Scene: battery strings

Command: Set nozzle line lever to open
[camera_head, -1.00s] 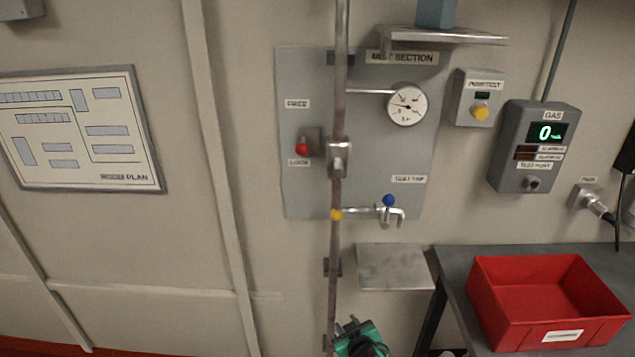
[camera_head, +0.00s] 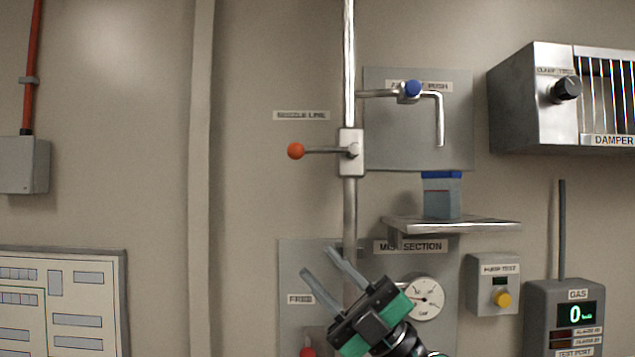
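The nozzle line lever (camera_head: 322,151) is a thin rod with an orange ball at its left end. It points left, about level, from a pale valve body (camera_head: 351,153) on the vertical pipe. A label (camera_head: 301,115) reading "NOZZLE LINE" is on the wall above the lever. My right gripper (camera_head: 319,262) is below the lever, in front of the mist section panel. Its two fingers are apart, point up and left, and hold nothing. It does not touch the lever. My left gripper is not in view.
A blue-handled tap (camera_head: 412,91) is right of the pipe (camera_head: 349,60). A shelf (camera_head: 470,226) carries a blue-topped box (camera_head: 441,195). A gauge (camera_head: 423,297) is behind and right of my gripper. A damper box (camera_head: 540,100) is at upper right.

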